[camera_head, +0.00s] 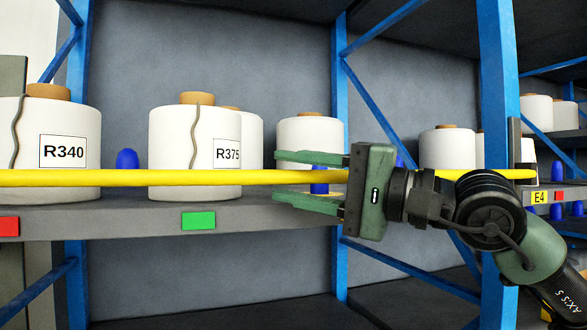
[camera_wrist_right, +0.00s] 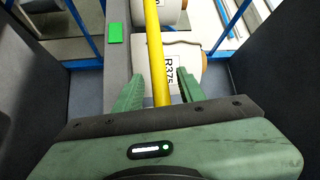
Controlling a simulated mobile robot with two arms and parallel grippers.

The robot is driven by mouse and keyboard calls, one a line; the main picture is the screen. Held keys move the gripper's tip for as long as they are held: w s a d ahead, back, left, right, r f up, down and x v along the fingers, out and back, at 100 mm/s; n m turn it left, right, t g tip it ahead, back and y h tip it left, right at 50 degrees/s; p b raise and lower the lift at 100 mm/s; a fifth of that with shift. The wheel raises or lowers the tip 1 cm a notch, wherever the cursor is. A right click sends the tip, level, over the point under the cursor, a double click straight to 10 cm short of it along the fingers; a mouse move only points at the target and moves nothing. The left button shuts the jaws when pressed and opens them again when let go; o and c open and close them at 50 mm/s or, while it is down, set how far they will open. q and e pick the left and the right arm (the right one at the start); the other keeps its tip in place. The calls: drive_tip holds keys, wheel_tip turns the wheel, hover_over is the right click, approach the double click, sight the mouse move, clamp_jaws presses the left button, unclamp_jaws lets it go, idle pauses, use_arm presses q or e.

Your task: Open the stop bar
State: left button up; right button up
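The stop bar (camera_head: 120,178) is a long yellow rod lying level across the front of the shelf, in front of the bobbins. My right gripper (camera_head: 308,177) comes in from the right in the head view. Its two green fingers are apart, one above and one below the bar. In the right wrist view the bar (camera_wrist_right: 156,60) runs between the open fingers (camera_wrist_right: 158,90), with a gap visible on both sides. My left gripper is not in view.
White bobbins labelled R340 (camera_head: 66,125) and R375 (camera_head: 185,145) stand behind the bar, with more further right (camera_head: 447,145). A blue upright (camera_head: 497,100) stands near the bar's right end. The shelf edge (camera_head: 270,217) carries a green tag (camera_head: 198,221).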

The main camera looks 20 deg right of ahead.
clamp_jaws()
idle(1.4)
